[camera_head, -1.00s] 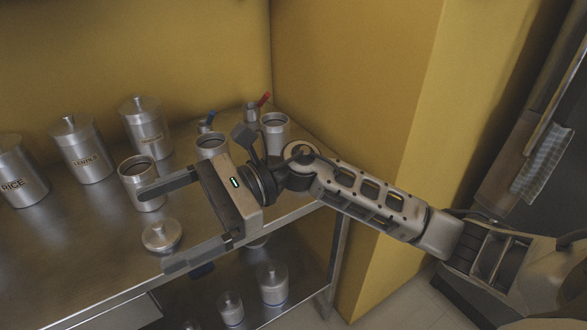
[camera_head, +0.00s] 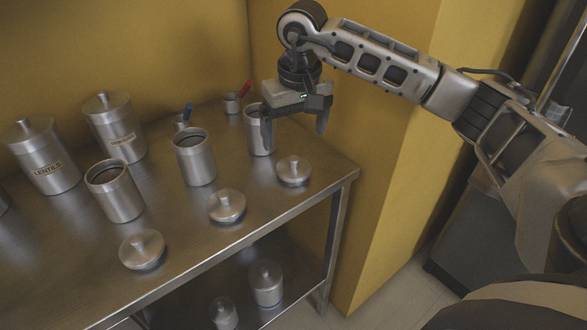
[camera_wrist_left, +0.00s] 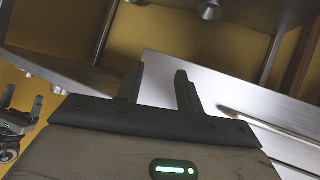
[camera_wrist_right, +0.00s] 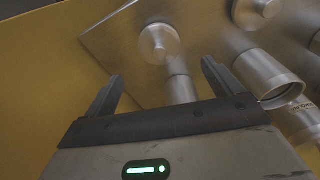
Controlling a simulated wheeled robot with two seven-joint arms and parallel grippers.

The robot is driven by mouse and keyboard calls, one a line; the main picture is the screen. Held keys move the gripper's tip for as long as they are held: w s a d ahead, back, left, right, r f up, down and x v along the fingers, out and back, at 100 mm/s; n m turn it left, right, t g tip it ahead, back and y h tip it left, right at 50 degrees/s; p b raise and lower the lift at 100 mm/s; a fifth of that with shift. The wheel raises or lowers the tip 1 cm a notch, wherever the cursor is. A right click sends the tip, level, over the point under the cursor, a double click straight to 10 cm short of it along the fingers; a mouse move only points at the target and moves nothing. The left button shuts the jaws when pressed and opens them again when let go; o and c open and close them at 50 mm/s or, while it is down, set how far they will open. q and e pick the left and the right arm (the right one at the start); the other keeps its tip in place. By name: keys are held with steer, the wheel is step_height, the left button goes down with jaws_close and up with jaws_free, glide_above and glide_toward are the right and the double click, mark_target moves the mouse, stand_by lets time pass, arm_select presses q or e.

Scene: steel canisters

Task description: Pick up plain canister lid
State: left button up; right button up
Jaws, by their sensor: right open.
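Three round steel lids with knobs lie on the steel table in the head view: one at the front left (camera_head: 142,250), one in the middle (camera_head: 227,206), one at the right (camera_head: 294,171). I see no writing on them. My right gripper (camera_head: 295,128) is open, empty and points down, apart from and above the right-hand lid. In the right wrist view that lid (camera_wrist_right: 158,44) shows ahead, between the fingers' lines, and the middle lid (camera_wrist_right: 256,11) at the top. My left gripper (camera_wrist_left: 160,72) shows only in its wrist view, open with an empty gap.
Three open canisters stand behind the lids: left (camera_head: 115,192), middle (camera_head: 194,160), right (camera_head: 260,138), the last partly behind my right finger. Closed labelled canisters (camera_head: 45,158) stand at left. Small cups with blue and red handles (camera_head: 232,104) stand at the back. A yellow wall is close behind.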

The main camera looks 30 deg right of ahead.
mark_target(294, 158)
steer(key=f, duration=0.2)
steer(key=shift+w+f, duration=0.2)
steer(key=shift+f, duration=0.2)
steer(key=shift+w+f, duration=0.1)
steer(key=shift+f, duration=2.55)
steer(key=c, duration=1.1)
